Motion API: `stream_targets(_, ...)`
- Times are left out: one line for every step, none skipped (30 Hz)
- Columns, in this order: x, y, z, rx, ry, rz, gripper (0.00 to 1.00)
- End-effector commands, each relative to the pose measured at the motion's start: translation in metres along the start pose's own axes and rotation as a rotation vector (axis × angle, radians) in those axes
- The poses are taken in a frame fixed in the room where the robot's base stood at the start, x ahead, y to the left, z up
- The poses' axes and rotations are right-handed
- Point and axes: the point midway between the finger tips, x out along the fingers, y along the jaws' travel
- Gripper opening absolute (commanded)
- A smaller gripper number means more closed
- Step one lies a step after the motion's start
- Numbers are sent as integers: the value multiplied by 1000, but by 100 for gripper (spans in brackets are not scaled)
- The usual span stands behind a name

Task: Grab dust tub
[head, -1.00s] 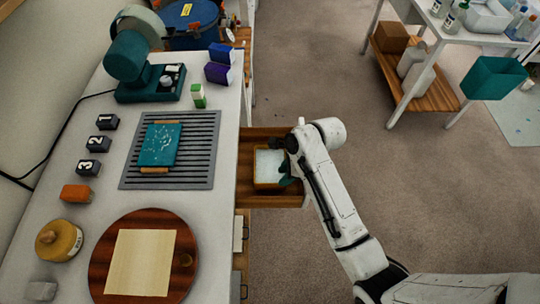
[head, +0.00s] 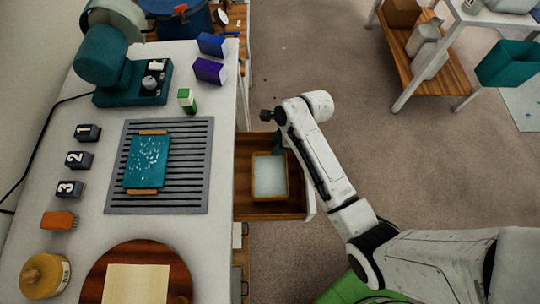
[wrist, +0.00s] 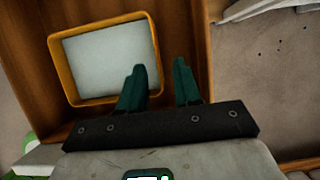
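The dust tub (head: 256,190) is a yellow-orange rectangular tub with pale whitish contents. It sits in the open wooden drawer (head: 244,207) beside the worktop, and its rim shows in the wrist view (wrist: 62,72). My gripper (head: 278,146) is at the tub's upper right corner in the head view. In the wrist view, the two teal fingers (wrist: 160,68) are apart with nothing held between them. The left finger overlaps the tub's inside and the right finger is outside its right rim. I cannot tell whether they touch the rim or how high they are.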

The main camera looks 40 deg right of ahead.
Motion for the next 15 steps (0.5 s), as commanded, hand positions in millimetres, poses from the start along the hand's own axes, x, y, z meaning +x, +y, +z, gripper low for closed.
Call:
stream_targets(6,0,0,0,0,1,33)
stream_targets(8,0,0,0,0,1,33)
stream_targets(10,0,0,0,0,1,33)
stream_targets(12,0,0,0,0,0,33)
stream_targets(13,0,0,0,0,0,33)
stream_targets(15,1,0,-1,0,0,33)
stream_targets(17,1,1,-1,0,1,33)
stream_targets(20,2,1,-2,1,2,33)
stream_targets(25,2,1,-2,1,3,33)
stream_targets(29,3,2,-2,1,3,33)
stream_targets(34,3,2,-1,1,3,33)
stream_targets(39,3,2,-1,1,3,33)
stream_targets(43,4,3,-2,1,2,33)
stream_targets(48,3,2,-1,1,2,33)
stream_targets(53,3,2,0,1,1,33)
